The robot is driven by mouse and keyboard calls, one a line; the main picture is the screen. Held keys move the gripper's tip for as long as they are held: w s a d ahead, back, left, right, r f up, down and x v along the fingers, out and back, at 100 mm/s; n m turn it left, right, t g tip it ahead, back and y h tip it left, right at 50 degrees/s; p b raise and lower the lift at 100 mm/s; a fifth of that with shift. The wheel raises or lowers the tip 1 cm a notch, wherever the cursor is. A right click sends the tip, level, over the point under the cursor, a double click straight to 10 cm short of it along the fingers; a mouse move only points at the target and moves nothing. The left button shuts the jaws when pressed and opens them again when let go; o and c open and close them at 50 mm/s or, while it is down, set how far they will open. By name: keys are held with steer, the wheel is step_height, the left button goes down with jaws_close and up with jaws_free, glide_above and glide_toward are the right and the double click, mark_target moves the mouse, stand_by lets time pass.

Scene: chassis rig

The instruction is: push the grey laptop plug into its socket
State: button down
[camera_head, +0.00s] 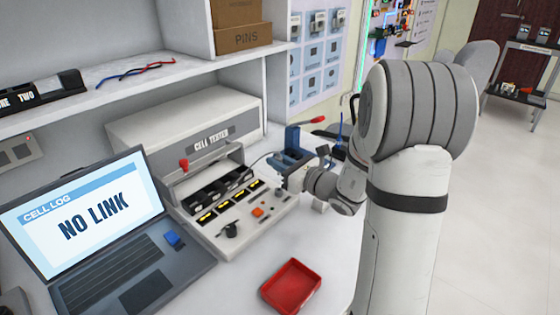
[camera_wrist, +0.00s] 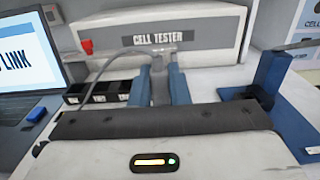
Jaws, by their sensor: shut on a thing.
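My gripper (camera_wrist: 159,72) has two blue fingers, shut on the grey plug (camera_wrist: 159,90) in the wrist view. A grey cable runs from the plug's top off to the left. In the head view my gripper (camera_head: 282,172) is at the right front of the cell tester (camera_head: 150,128), and the plug cannot be made out there. In the wrist view the plug is in front of the tester, whose sign (camera_wrist: 153,38) is behind it. The laptop (camera_head: 95,235) stands open at the left and its screen reads NO LINK. I cannot make out the socket in either view.
A red tray (camera_head: 291,287) lies on the bench in front of the tester. A blue fixture (camera_head: 296,141) stands behind my gripper, and shows at right in the wrist view (camera_wrist: 270,72). A red-knobbed lever (camera_head: 184,163) and black bays (camera_head: 218,188) are on the tester. A blue block (camera_head: 173,239) is on the laptop.

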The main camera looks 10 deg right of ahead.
mark_target(279, 174)
steer(key=shift+f+b, duration=1.5)
steer(key=shift+f, duration=0.55)
steer(key=shift+f+b, duration=1.35)
steer(key=shift+b, duration=0.1)
steer(key=c, duration=1.3)
jaws_free()
steer(key=p+v, duration=0.1)
steer(key=v, duration=0.6)
steer(key=shift+s+d+r, duration=0.1)
steer(key=shift+s+d, duration=0.05)
steer(key=shift+d, duration=0.05)
steer(key=shift+s, duration=0.2)
